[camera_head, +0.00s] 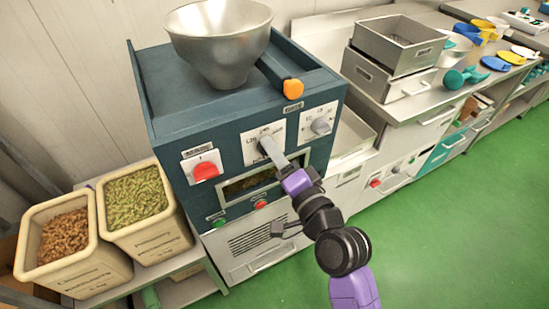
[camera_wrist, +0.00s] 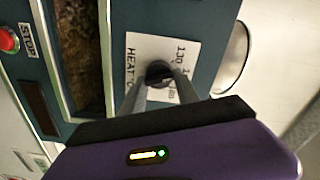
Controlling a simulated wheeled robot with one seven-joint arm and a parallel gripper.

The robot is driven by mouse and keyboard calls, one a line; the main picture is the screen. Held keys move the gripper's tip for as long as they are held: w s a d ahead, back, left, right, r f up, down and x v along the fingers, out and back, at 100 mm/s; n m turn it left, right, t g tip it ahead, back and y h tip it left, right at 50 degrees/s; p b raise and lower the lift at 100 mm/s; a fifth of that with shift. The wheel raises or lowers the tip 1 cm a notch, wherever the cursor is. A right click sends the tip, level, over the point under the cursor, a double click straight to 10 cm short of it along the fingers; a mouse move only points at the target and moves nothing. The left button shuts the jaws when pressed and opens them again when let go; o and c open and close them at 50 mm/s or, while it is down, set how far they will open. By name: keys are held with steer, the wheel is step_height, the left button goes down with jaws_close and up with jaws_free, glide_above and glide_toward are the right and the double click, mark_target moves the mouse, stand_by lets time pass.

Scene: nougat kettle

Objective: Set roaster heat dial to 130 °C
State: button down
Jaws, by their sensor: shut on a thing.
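The roaster (camera_head: 165,100) is a dark teal cabinet with a metal hopper on top. Its heat dial panel (camera_head: 249,154) is a white plate in the middle of the front. In the wrist view the heat dial (camera_wrist: 158,70) is a dark round knob on the white plate, with "HEAT °C" and "130" readable beside it. My gripper (camera_head: 266,144) reaches the plate from the lower right. In the wrist view my gripper (camera_wrist: 160,79) has its two grey fingers shut on the dial, one on each side. The fingers hide part of the scale, and I cannot tell the setting.
A red knob (camera_head: 205,171) sits left of the heat panel and a grey dial (camera_head: 320,126) right of it. An orange-tipped lever (camera_head: 293,88) juts out above. A window, green button (camera_head: 219,222) and red button (camera_head: 260,204) lie below. Filled crates (camera_head: 128,238) stand left; green floor (camera_head: 440,235) is free at right.

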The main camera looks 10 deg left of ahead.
steer(key=n+b, duration=0.3)
steer(key=n, duration=0.2)
steer(key=shift+a+n, duration=0.1)
steer(key=shift+n, duration=0.2)
stand_by(0.4)
steer(key=c, duration=0.9)
jaws_free()
steer(key=shift+s, duration=0.1)
steer(key=b+v, duration=0.1)
steer(key=v, duration=0.6)
steer(key=shift+s+d, duration=0.3)
